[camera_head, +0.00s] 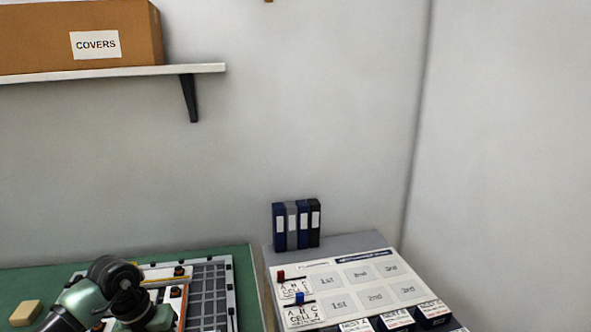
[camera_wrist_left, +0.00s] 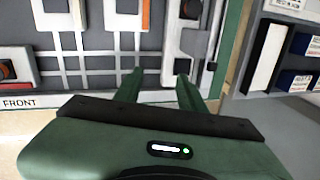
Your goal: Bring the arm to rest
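My left arm (camera_head: 110,290) comes in at the lower left of the head view, over a grey board on the green table. In the left wrist view the green fingers of my left gripper (camera_wrist_left: 157,80) stand apart with nothing between them, above the grey and white board (camera_wrist_left: 90,70) marked FRONT. The fingertips are hard to make out in the head view. My right arm and gripper are in neither view.
A sloped panel (camera_head: 325,268) with labelled cells and a red and a blue knob stands right of the green table (camera_head: 245,285). Several binders (camera_head: 297,224) stand behind it. A COVERS box (camera_head: 50,35) sits on a wall shelf (camera_head: 150,70). A yellow block (camera_head: 25,313) lies at the left.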

